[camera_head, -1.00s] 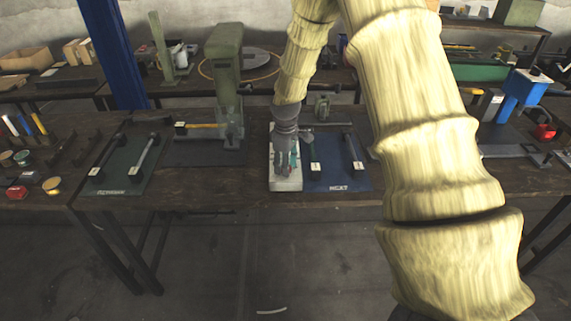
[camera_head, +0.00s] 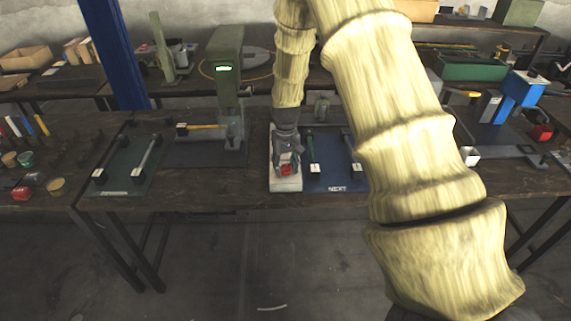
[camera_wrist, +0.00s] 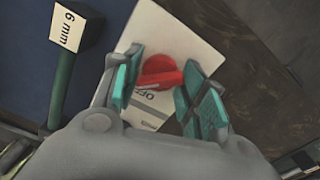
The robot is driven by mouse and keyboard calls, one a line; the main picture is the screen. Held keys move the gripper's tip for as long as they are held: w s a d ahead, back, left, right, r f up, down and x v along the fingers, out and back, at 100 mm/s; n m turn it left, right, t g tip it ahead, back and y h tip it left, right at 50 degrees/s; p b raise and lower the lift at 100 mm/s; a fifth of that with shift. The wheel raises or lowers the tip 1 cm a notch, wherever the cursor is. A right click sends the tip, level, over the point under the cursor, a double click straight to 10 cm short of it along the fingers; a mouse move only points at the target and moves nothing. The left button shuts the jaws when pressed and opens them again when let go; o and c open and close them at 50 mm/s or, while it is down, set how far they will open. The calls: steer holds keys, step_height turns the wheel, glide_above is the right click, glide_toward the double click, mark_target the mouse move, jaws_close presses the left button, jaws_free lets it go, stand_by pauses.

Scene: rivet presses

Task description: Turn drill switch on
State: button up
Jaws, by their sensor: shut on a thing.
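A red rotary switch knob (camera_wrist: 160,72) sits on a white switch panel (camera_wrist: 185,35) with an "OFF" marking partly visible. In the head view the knob (camera_head: 286,170) shows red at the front of the panel (camera_head: 285,185). My gripper (camera_wrist: 165,85) has its teal fingers on both sides of the knob and is shut on it. In the head view my gripper (camera_head: 287,158) is over the panel from above.
A blue "NEXT" mat (camera_head: 335,182) with tools lies right beside the panel. One tool carries a "6 mm" tag (camera_wrist: 67,28). A dark green mat (camera_head: 125,185) with tools lies at the left. A blue press (camera_head: 522,90) stands at the right.

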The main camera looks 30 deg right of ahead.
mark_target(286, 165)
steer(key=shift+w+r+m+p, duration=0.15)
steer(key=shift+m+p, duration=0.25)
steer(key=shift+m, duration=1.8)
steer(key=o, duration=0.9)
step_height(286, 165, up, 12)
steer(key=shift+s+f, duration=0.2)
